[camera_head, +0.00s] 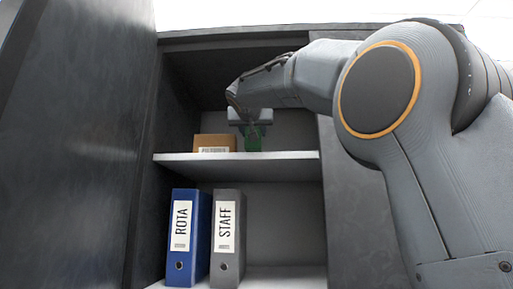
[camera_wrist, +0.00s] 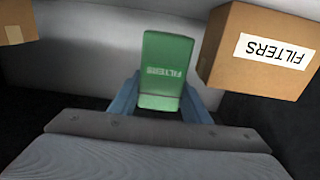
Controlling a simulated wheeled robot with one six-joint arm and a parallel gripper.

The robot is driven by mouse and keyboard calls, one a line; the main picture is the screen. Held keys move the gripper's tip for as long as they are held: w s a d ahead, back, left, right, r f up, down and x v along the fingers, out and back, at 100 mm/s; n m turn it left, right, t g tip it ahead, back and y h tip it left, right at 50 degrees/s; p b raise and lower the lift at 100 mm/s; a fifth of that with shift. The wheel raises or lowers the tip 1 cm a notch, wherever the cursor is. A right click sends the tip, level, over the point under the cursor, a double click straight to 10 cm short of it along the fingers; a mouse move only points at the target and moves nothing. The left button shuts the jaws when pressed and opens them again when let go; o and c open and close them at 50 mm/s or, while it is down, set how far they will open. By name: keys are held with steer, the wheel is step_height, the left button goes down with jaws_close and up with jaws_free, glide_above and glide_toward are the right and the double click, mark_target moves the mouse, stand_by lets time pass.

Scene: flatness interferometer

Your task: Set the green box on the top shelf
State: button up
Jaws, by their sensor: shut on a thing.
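The green box (camera_wrist: 166,62) carries a label reading FILTERS, upside down in the wrist view. My gripper (camera_wrist: 160,95) is shut on it, with a blue-grey finger on each side. In the head view the green box (camera_head: 253,136) shows dark green beneath my gripper (camera_head: 250,118), partly hidden by it. It is at the top shelf (camera_head: 235,165), just right of a cardboard box. I cannot tell whether the green box touches the shelf.
The cardboard box (camera_head: 214,141) on the top shelf also shows in the wrist view (camera_wrist: 260,50), close beside the green box. Another brown box (camera_wrist: 16,22) is at the wrist view's left edge. A blue ROTA binder (camera_head: 188,237) and grey STAFF binder (camera_head: 228,238) stand below.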

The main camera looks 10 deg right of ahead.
mark_target(253, 143)
steer(key=shift+f, duration=2.05)
steer(key=shift+f+b, duration=0.1)
steer(key=shift+b, duration=0.2)
steer(key=o, duration=1.1)
steer(key=b+v, duration=0.4)
steer(key=v, duration=0.7)
steer(key=shift+s+a, duration=0.1)
steer(key=shift+s+b, duration=0.35)
steer(key=shift+s, duration=0.05)
